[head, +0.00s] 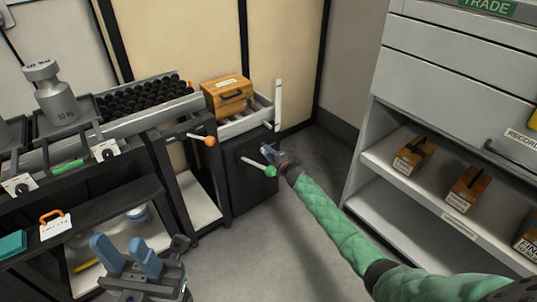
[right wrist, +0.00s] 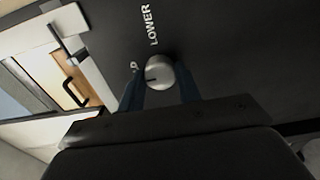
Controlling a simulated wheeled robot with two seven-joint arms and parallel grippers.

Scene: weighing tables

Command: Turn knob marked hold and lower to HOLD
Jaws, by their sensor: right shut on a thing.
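The knob (right wrist: 160,72) is pale grey and round on a black panel (right wrist: 240,60) in the right wrist view. A dark mark shows on its lower left part. White lettering LOWER (right wrist: 152,25) is printed above it. Part of another white word (right wrist: 134,66) shows left of it, mostly hidden by a finger. My right gripper (right wrist: 160,92) has its blue fingers on either side of the knob, shut on it. In the head view my right gripper (head: 268,153) is at the front of the black cabinet (head: 245,190). My left gripper (head: 127,256) is open and empty at the lower left.
A lever with a green ball (head: 270,171) sticks out just below my right gripper. An orange-balled lever (head: 209,141) is to its left. A wooden box (head: 227,94) stands above the cabinet. Grey shelves (head: 375,160) stand at right, with open floor between.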

